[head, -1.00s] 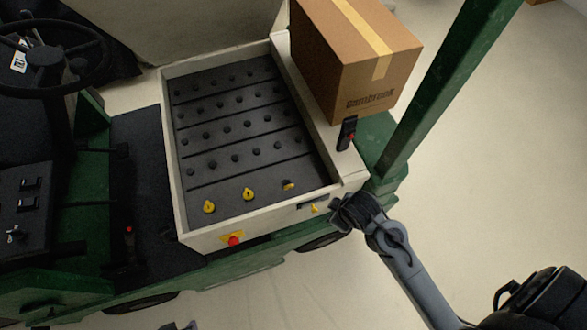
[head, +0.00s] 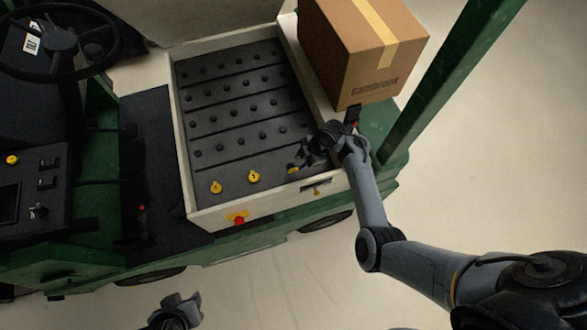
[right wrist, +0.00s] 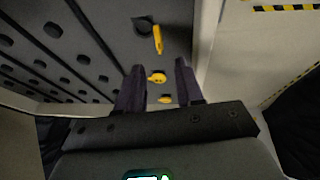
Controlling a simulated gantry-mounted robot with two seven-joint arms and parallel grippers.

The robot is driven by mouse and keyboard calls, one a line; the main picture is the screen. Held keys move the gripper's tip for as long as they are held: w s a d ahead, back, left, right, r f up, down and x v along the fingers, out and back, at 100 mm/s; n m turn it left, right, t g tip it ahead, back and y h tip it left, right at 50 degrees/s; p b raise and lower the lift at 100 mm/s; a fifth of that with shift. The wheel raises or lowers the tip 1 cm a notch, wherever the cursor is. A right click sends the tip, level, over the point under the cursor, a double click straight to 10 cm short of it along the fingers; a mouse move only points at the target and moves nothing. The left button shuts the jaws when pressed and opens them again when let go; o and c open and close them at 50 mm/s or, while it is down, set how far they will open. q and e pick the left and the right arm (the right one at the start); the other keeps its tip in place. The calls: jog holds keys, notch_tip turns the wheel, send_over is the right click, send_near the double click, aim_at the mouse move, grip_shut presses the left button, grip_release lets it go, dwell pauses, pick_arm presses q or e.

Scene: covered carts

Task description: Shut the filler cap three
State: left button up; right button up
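Three yellow caps stand in a row on the dark, studded battery top (head: 232,142). The left cap (head: 216,187) and the middle cap (head: 253,176) lie flat. The third cap (head: 292,169) is at the right end, partly beside my right gripper (head: 303,158). In the right wrist view this yellow cap (right wrist: 158,40) stands tilted up beside a dark round opening (right wrist: 143,26). My right gripper's fingers (right wrist: 158,70) are apart with nothing held between them, and the other caps show beyond them.
A cardboard box (head: 362,60) sits on the cart's right ledge, with a green post (head: 445,85) beside it. The pale tray wall (head: 270,204) carries a red button (head: 239,221). A steering wheel (head: 62,45) is at upper left.

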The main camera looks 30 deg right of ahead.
aim_at(294, 169)
jog(key=b+x, duration=0.1)
jog(key=x, duration=0.7)
jog(key=shift+b, duration=0.4)
